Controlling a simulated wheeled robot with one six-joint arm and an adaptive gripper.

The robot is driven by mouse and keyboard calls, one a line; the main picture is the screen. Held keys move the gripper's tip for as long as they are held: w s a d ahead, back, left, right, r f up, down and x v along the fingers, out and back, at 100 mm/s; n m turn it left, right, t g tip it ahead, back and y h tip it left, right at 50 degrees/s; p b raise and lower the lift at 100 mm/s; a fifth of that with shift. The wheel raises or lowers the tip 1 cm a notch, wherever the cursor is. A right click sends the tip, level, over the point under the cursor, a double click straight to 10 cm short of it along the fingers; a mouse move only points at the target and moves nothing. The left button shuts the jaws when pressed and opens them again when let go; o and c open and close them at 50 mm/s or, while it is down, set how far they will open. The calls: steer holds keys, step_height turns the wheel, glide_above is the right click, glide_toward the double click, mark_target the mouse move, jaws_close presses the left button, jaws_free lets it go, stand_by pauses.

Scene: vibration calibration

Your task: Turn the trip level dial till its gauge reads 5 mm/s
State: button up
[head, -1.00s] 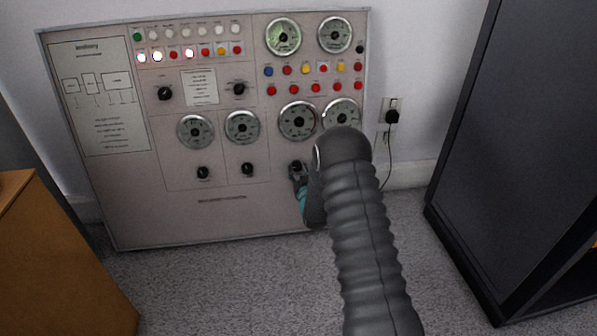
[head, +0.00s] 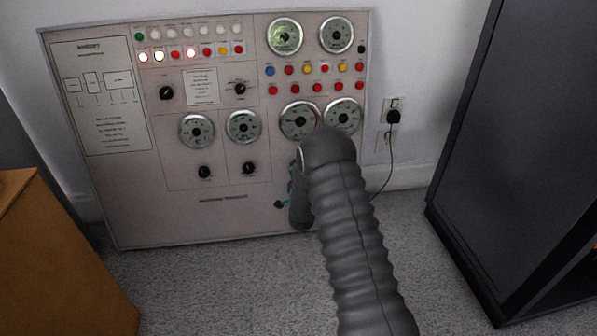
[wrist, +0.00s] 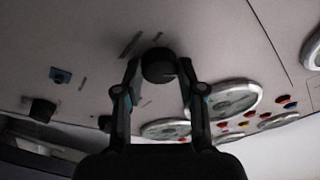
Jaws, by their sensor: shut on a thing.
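In the wrist view a round black dial knob (wrist: 158,64) sits between the two fingertips of my gripper (wrist: 159,72), which is shut on it. In the head view my gripper (head: 289,180) is at the lower right of the panel, its tips and the knob mostly hidden by my wrist. A round gauge (head: 298,121) is above that spot; its needle is too small to read. A gauge (wrist: 235,101) also shows beside the right finger in the wrist view. The panel's labels cannot be read, so I cannot confirm the dial's name.
The panel (head: 225,222) carries several other gauges, knobs (head: 204,172), lamps and coloured buttons (head: 316,87). A wall socket with a plug (head: 393,117) is right of it. A dark cabinet (head: 490,150) stands right, a wooden one (head: 55,265) left. Carpet between is clear.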

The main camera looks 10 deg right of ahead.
steer(key=shift+m+h, duration=0.3)
steer(key=shift+m, duration=0.4)
steer(key=o, duration=1.2)
steer(key=shift+c, duration=0.2)
steer(key=s+a, duration=0.1)
steer(key=s, duration=1.1)
steer(key=shift+a+r, duration=0.15)
steer(key=shift+a, duration=0.15)
steer(key=shift+w, duration=0.1)
